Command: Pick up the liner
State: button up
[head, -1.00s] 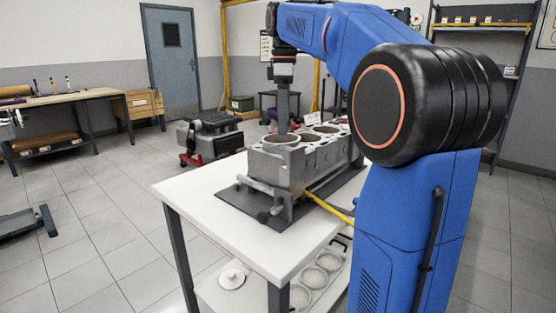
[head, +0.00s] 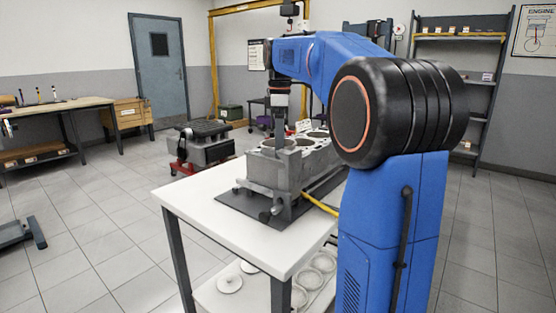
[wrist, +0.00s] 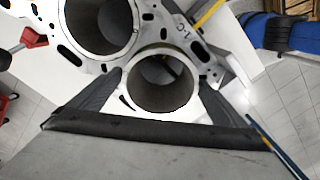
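The liner is a grey metal ring (wrist: 160,108) in the middle of the wrist view, with a bright rim and a darker inner wall. It lies beside a larger open bore at the end of the engine block (head: 262,172); whether it stands proud of the block is unclear. My gripper (wrist: 161,84) has its two dark fingers spread, one on each side of the ring. The tips are close to its rim, and I cannot tell if they touch. In the head view my gripper (head: 279,135) points straight down over the near part of the block.
The block sits on a dark mat (head: 250,212) on a white table (head: 195,195). Several pale rings (head: 310,278) and round discs (head: 229,284) lie on the table's lower shelf. A second engine part (head: 205,148) stands on a red stand behind.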

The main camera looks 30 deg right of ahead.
jog(key=shift+s+a+f, duration=0.1)
jog(key=shift+a+f, duration=0.05)
jog(key=shift+f, duration=0.2)
jog(key=c, duration=1.1)
notch_tip(320, 180, up, 10)
jog(key=shift+r, duration=0.15)
jog(key=shift+c, duration=1)
